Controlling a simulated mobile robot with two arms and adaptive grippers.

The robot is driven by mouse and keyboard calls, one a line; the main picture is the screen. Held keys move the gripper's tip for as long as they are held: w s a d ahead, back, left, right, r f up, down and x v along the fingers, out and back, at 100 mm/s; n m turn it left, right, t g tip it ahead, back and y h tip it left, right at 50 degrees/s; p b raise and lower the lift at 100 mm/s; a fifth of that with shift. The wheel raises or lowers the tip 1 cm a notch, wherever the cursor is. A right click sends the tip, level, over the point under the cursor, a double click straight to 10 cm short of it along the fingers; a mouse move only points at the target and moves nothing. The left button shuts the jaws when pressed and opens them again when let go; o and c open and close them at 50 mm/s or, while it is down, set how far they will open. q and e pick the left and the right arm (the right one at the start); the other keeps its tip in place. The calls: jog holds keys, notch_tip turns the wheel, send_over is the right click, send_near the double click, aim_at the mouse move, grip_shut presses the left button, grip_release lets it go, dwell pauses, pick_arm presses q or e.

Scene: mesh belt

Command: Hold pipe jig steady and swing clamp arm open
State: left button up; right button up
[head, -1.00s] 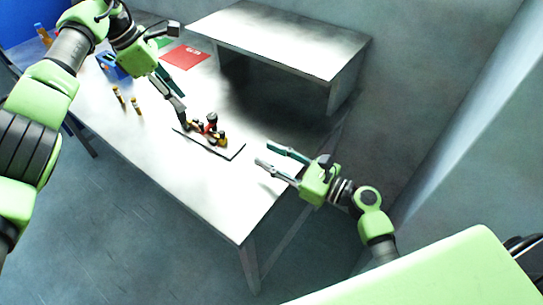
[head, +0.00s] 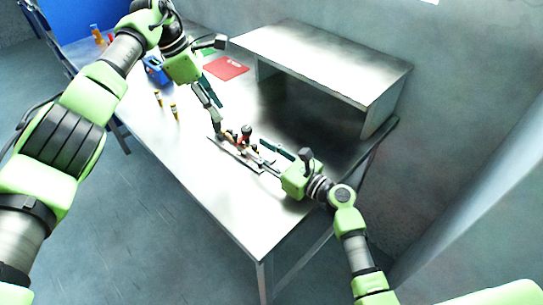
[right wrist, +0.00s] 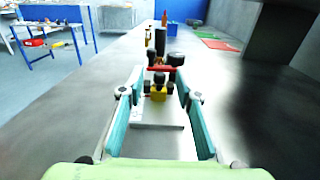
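The pipe jig is a flat plate (head: 236,156) carrying red, black and yellow clamp parts (head: 246,134), on the white table. In the right wrist view its plate (right wrist: 158,145) lies ahead, with a yellow part (right wrist: 158,94), a red bar (right wrist: 160,69) and a black knob (right wrist: 175,59). My left gripper (head: 219,118) is at the jig's far left end, fingers spread, one tip low beside the plate; contact is unclear. My right gripper (head: 272,160) is open at the near right end. Its fingers (right wrist: 160,110) flank the near part of the jig without visibly gripping anything.
A metal shelf (head: 320,60) stands along the back of the table. Small brass-coloured pieces (head: 174,112) stand at the left, with a blue bin (head: 157,72) and a red mat (head: 226,68) farther back. The table's front right is bare (head: 255,215).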

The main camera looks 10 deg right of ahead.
jog(key=shift+w+a, duration=0.1)
jog(key=shift+w, duration=0.05)
grip_shut()
jog(key=shift+c, duration=0.5)
grip_release()
grip_shut()
dwell(0.4)
jog(key=shift+o, duration=0.5)
grip_release()
